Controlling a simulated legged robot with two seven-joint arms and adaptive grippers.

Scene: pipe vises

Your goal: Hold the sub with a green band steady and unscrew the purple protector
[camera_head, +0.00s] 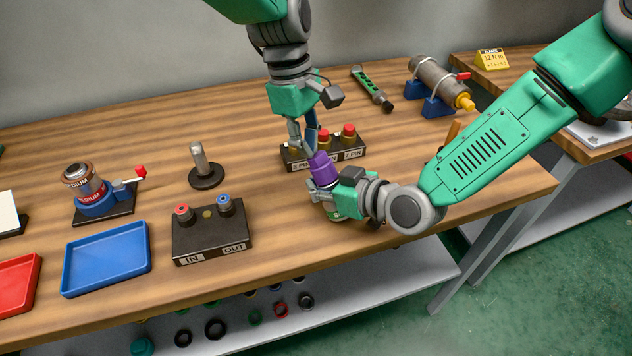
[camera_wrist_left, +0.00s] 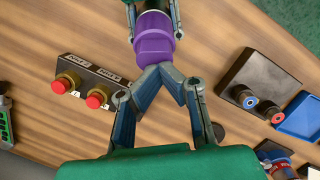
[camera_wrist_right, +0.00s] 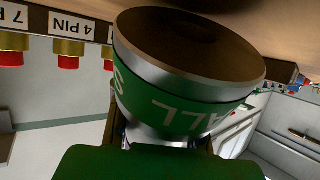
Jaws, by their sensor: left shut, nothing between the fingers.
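The purple protector (camera_head: 322,167) sits on the end of the sub with a green band (camera_head: 336,213), which is held above the bench's front edge. My right gripper (camera_head: 322,192) has its fingers on both sides of the sub. In the right wrist view the sub (camera_wrist_right: 185,85) fills the middle, its green band and brown end close to the camera. My left gripper (camera_wrist_left: 165,72) is shut and empty, its fingertips together just beside the purple protector (camera_wrist_left: 153,42). Whether they touch it I cannot tell.
Behind is a pin block (camera_head: 296,155) with red-capped parts. An IN/OUT block (camera_head: 212,232), a blue tray (camera_head: 105,258), a red tray (camera_head: 15,285), a post (camera_head: 202,165) and a small blue vise (camera_head: 97,203) stand left. A larger vise (camera_head: 437,85) stands at the back right.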

